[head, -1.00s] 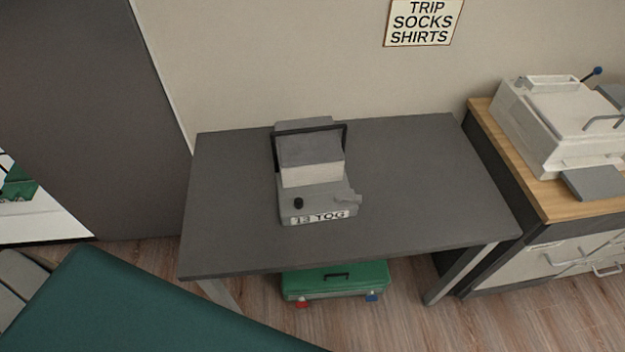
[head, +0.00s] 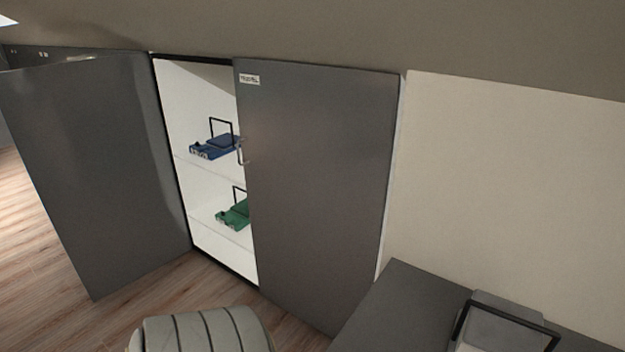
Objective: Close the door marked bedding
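A low grey cupboard under the slope has two doors in the head view. The left door (head: 95,170) stands wide open, swung out toward the left, and no label shows on its visible face. The right door (head: 315,190) covers the right part of the cupboard; I cannot tell if it is fully shut. It has a small white label (head: 249,79) that seems to read "travel", and a handle (head: 242,152) at its left edge. No label reading bedding is legible. Neither of my grippers is in view.
A blue case (head: 217,147) and a green case (head: 234,213) sit on white shelves inside. A ribbed grey-green seat back (head: 200,332) stands in front. A dark table (head: 385,310) with a grey case (head: 490,330) is at lower right. Wood floor (head: 28,225) is clear at left.

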